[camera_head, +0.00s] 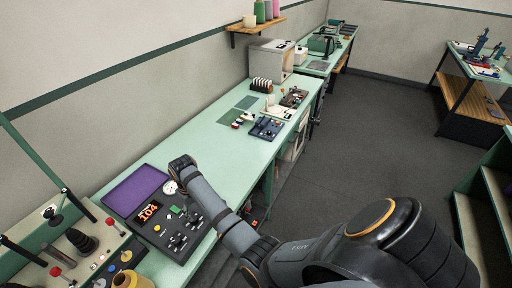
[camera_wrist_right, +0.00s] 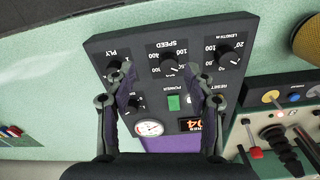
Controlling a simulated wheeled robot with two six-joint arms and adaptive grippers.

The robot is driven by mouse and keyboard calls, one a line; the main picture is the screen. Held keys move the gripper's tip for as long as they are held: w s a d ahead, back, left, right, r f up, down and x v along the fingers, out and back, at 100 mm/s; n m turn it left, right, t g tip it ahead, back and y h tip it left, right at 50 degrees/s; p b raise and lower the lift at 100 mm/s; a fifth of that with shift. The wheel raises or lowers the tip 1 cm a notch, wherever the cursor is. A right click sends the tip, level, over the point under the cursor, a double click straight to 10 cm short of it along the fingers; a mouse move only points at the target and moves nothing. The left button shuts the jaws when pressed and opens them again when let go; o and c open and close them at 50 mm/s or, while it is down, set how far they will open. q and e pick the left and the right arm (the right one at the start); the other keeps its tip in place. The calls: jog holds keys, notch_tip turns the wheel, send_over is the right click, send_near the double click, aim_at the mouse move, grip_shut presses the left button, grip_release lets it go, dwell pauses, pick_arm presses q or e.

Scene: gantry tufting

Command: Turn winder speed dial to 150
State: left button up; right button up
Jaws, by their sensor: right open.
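The winder control panel (camera_wrist_right: 215,45) is a dark box that appears upside down in the right wrist view. Its speed dial (camera_wrist_right: 168,63) is a black knob in the middle of the dial row, between the ply dial (camera_wrist_right: 115,67) and the length dial (camera_wrist_right: 225,53). My right gripper (camera_wrist_right: 160,72) is open, its fingertips on either side of the speed dial in the picture; I cannot tell whether they touch it. The dial's exact setting is too small to read. The panel also shows in the head view (camera_head: 150,236), with its red display (camera_head: 149,212) reading 104. My left gripper is out of view.
A green power button (camera_wrist_right: 173,102), a round gauge (camera_wrist_right: 149,128) and a reset control sit on the panel.

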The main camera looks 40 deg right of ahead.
jog(key=f, duration=0.1)
jog(key=s+d+f, duration=0.1)
jog(key=f, duration=0.2)
jog(key=shift+s+d, duration=0.25)
jog(key=shift+d, duration=0.15)
jog(key=s+d+f+b, duration=0.2)
jog(key=s+f, duration=0.4)
jog(key=f, duration=0.3)
jog(key=s+d+f+m+b, duration=0.1)
jog(key=s+d+f+b, duration=0.1)
jog(key=s+f, duration=0.4)
jog(key=s+d+f+t+b, duration=0.1)
jog(key=s+f, duration=0.5)
jog(key=f, duration=0.7)
jog(key=shift+s+d+h+b, duration=0.4)
jog(key=shift+d+b, duration=0.15)
jog(key=shift+d, duration=0.25)
jog(key=shift+f, duration=0.1)
jog(key=s+d+f+b, duration=0.3)
jog(key=s+f+b, duration=0.3)
jog(key=s+f, duration=1.3)
jog(key=s, duration=0.4)
jog(key=shift+s+f+m, duration=0.2)
jog(key=shift+f+m, duration=0.1)
jog(key=shift+f, duration=0.1)
